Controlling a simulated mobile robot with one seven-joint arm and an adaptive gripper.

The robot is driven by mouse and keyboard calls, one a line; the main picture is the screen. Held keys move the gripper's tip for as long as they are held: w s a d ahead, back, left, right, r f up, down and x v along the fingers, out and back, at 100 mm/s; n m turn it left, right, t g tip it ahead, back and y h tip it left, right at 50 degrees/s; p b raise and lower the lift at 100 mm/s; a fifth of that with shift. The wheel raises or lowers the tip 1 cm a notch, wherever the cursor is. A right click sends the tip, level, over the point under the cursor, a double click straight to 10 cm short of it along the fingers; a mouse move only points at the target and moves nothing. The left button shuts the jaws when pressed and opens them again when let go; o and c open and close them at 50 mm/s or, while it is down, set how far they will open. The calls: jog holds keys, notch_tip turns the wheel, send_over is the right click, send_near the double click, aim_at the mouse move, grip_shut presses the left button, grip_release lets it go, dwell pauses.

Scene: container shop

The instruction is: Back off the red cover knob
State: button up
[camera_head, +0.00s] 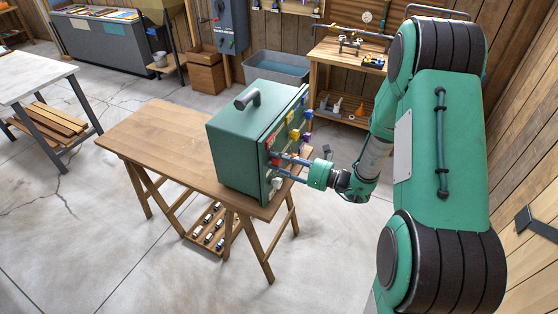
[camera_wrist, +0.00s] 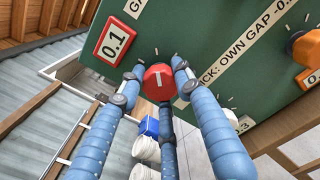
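The red cover knob (camera_wrist: 158,82), round with a white line on its face, sits on the green panel (camera_wrist: 215,28) in the wrist view. My gripper (camera_wrist: 160,78) has three blue ribbed fingers set around the knob. Two tips flank it left and right and the third lies against its lower edge; they appear to touch it. In the head view the panel is the right side of a green box (camera_head: 240,140) with a dark top handle, standing on a wooden trestle table (camera_head: 150,140). My gripper (camera_head: 285,165) reaches that side from the right. The knob's contact is unclear there.
A red-framed 0.1 label (camera_wrist: 113,42) is left of the knob and an orange knob (camera_wrist: 306,48) is right. Yellow and blue fittings crowd the panel. A workbench (camera_head: 345,58) and grey tub (camera_head: 275,68) stand behind. Floor in front of the table is clear.

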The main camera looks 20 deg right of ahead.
jog(key=shift+n, duration=0.4)
jog(key=shift+c, duration=0.5)
jog(key=n+b, duration=0.3)
jog(key=n, duration=0.2)
jog(key=shift+r+n+b, duration=0.1)
jog(key=shift+n+b, duration=0.6)
jog(key=shift+n, duration=0.9)
jog(key=o, duration=1.2)
jog(key=shift+s, duration=0.1)
jog(key=shift+v, duration=5.95)
